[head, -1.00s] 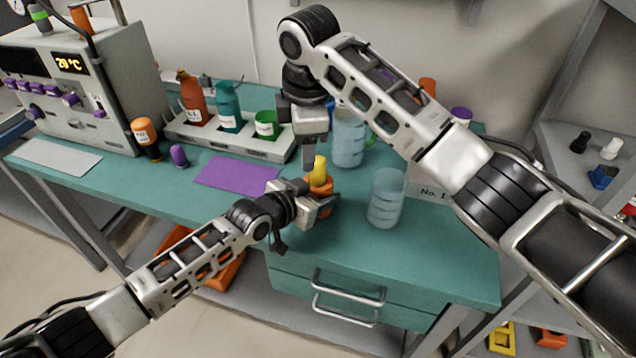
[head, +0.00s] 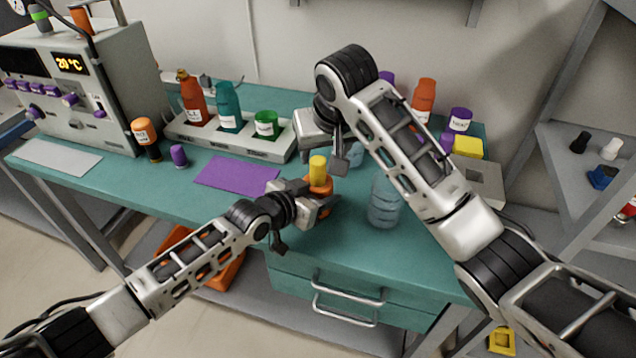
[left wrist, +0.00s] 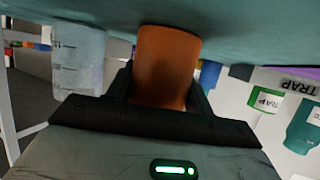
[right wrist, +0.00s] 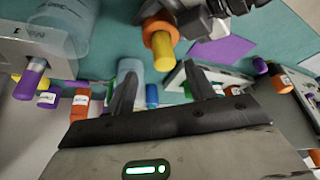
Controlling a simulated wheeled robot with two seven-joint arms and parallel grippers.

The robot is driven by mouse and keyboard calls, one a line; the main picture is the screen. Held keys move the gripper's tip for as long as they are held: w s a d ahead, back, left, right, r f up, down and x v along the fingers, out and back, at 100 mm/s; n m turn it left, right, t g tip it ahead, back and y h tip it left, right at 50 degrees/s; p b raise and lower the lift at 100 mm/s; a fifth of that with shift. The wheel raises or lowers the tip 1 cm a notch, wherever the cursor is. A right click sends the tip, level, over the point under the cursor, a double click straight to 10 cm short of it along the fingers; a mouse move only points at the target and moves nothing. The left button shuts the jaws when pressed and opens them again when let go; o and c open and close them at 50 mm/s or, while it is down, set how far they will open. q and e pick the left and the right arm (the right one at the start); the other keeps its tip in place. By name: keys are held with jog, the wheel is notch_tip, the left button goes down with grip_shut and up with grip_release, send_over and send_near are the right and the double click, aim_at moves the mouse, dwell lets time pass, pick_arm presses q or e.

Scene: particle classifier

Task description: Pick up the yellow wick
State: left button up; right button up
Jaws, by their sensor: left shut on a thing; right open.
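The yellow wick (head: 317,169) stands upright out of the top of an orange container (head: 322,188) on the teal table. In the right wrist view the wick (right wrist: 162,46) shows at the top, beyond my right fingertips. My left gripper (head: 318,205) is shut around the orange container; the left wrist view shows the container (left wrist: 166,65) between its fingers. My right gripper (head: 340,155) is open and empty, just right of and a little above the wick. In the right wrist view its two fingers (right wrist: 163,88) are apart with nothing between them.
A clear beaker (head: 384,203) stands right of the container, and another is partly hidden behind my right gripper. A rack (head: 240,147) with bottles stands at the back. A purple mat (head: 236,175) lies left. The table front is clear.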

aim_at(318, 160)
jog(key=shift+a+x, duration=0.15)
jog(key=shift+x, duration=1.65)
jog(key=shift+a+x, duration=0.15)
jog(key=shift+x, duration=1.6)
jog(key=shift+r, duration=0.1)
jog(key=c, duration=1.1)
